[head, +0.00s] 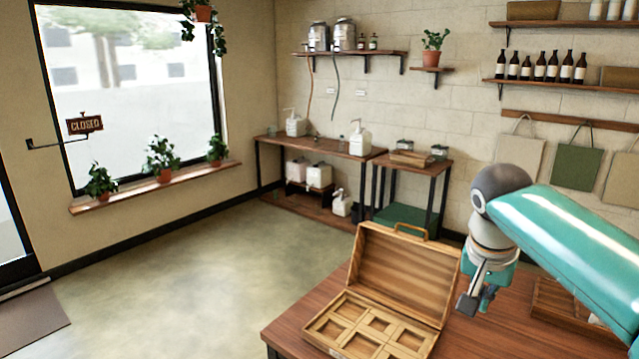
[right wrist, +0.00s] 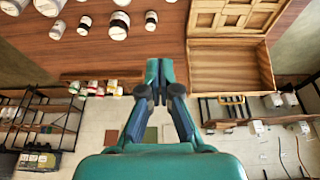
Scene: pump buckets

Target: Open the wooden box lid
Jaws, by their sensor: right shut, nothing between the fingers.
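The wooden box stands on the table in the head view, with its compartmented base (head: 375,322) facing up. Its lid (head: 405,270) is open, standing up and tilted back, with a handle (head: 411,231) on its top edge. The right wrist view also shows the base (right wrist: 232,18), the lid (right wrist: 228,66) and the handle (right wrist: 232,99). My right gripper (head: 477,301) is shut and empty, just right of the lid and apart from it. Its closed fingertips show in the right wrist view (right wrist: 160,70). My left gripper is not in view.
The box is on a brown wooden table (head: 300,325). Another wooden tray (head: 562,305) lies at the right, partly behind my arm. Several jars (right wrist: 119,25) stand on the table in the right wrist view. Open floor (head: 180,265) lies left of the table.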

